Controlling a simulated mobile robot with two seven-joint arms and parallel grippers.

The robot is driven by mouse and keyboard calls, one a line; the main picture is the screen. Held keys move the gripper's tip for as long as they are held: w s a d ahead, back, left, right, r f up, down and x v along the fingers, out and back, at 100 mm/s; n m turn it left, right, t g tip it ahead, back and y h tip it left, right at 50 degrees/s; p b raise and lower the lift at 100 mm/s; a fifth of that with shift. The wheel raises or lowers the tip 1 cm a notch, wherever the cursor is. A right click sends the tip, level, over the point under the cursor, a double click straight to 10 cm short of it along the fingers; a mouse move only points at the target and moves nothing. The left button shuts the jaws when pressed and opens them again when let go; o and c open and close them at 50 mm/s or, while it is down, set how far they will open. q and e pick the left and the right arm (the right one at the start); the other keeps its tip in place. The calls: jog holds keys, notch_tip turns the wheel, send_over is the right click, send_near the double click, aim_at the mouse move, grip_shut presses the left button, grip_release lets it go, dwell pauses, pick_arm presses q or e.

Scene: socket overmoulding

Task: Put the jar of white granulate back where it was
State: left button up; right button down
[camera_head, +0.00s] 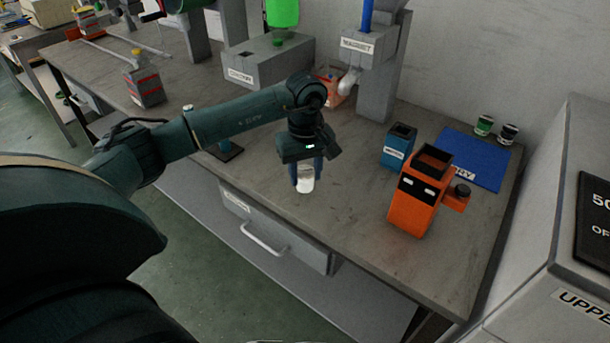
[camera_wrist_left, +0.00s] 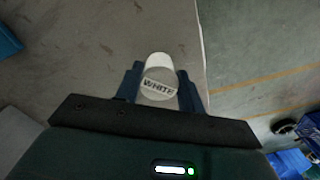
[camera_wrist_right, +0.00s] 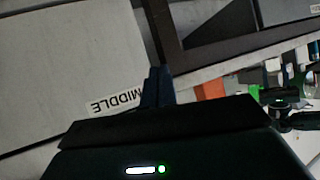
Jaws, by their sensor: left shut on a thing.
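The jar of white granulate (camera_head: 305,184) is between the fingers of my left gripper (camera_head: 306,172), which is shut on it. The jar looks upright, close to the grey tabletop near its front edge, above the drawer. I cannot tell whether it touches the table. In the left wrist view the jar's lid (camera_wrist_left: 159,86) reads WHITE between the two blue fingers (camera_wrist_left: 160,88). A blue mat (camera_head: 482,151) lies at the table's back right, with a green jar (camera_head: 484,125) and a black jar (camera_head: 508,134) at its far edge. My right gripper (camera_wrist_right: 158,88) is shut and empty.
An orange container (camera_head: 415,203) and a blue box (camera_head: 397,148) stand between the left gripper and the mat. The MAGNET machine (camera_head: 377,70) stands behind. Bare tabletop lies right of the jar. The right wrist view shows a grey panel marked MIDDLE (camera_wrist_right: 116,101).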

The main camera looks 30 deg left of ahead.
pick_arm(q)
jog(key=shift+f, duration=0.95)
jog(key=o, duration=1)
jog(key=shift+c, duration=0.2)
